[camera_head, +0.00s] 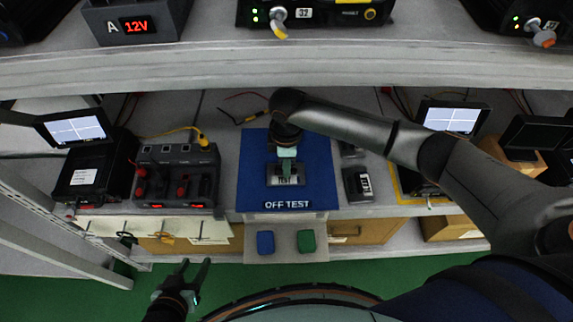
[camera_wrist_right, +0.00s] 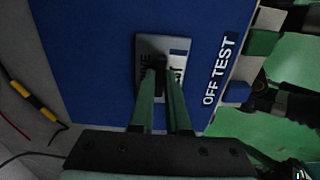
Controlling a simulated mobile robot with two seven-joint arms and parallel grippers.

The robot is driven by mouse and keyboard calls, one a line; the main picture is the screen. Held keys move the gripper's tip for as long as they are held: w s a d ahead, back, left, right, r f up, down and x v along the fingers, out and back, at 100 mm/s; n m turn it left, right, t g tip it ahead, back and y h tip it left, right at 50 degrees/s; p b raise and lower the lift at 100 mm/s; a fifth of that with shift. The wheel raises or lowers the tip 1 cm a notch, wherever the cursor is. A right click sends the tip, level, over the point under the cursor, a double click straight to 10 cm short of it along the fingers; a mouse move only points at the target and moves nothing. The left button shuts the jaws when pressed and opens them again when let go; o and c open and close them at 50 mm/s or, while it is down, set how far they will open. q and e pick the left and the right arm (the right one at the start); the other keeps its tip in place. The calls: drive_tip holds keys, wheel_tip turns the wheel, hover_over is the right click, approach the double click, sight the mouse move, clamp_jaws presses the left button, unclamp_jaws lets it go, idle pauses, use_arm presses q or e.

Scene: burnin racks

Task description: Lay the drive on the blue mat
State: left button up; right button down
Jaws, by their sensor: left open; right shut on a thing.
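The blue mat (camera_head: 313,187) lies on the bench shelf and carries the label OFF TEST. The drive (camera_head: 299,181), a dark box with a pale label, is over the middle of the mat. My right gripper (camera_head: 287,168) reaches down from above and is shut on the drive. In the right wrist view the two green fingers meet on the drive (camera_wrist_right: 185,45), with the blue mat (camera_wrist_right: 90,50) behind it. I cannot tell whether the drive touches the mat. My left gripper (camera_head: 190,278) is open and empty, low in front of the bench, away from the mat.
Left of the mat stand a dock with several slots (camera_head: 176,175) and a black unit with a screen (camera_head: 75,129). Another dark drive-like box (camera_head: 360,184) lies close to the mat's right edge. An upper shelf (camera_head: 200,68) overhangs the bench. Blue (camera_head: 265,242) and green (camera_head: 306,241) pads sit in front.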

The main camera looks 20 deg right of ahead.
drive_tip(key=c, duration=0.9)
unclamp_jaws()
drive_tip(key=shift+f, duration=0.1)
wheel_tip(320, 180, up, 12)
drive_tip(key=p, duration=0.2)
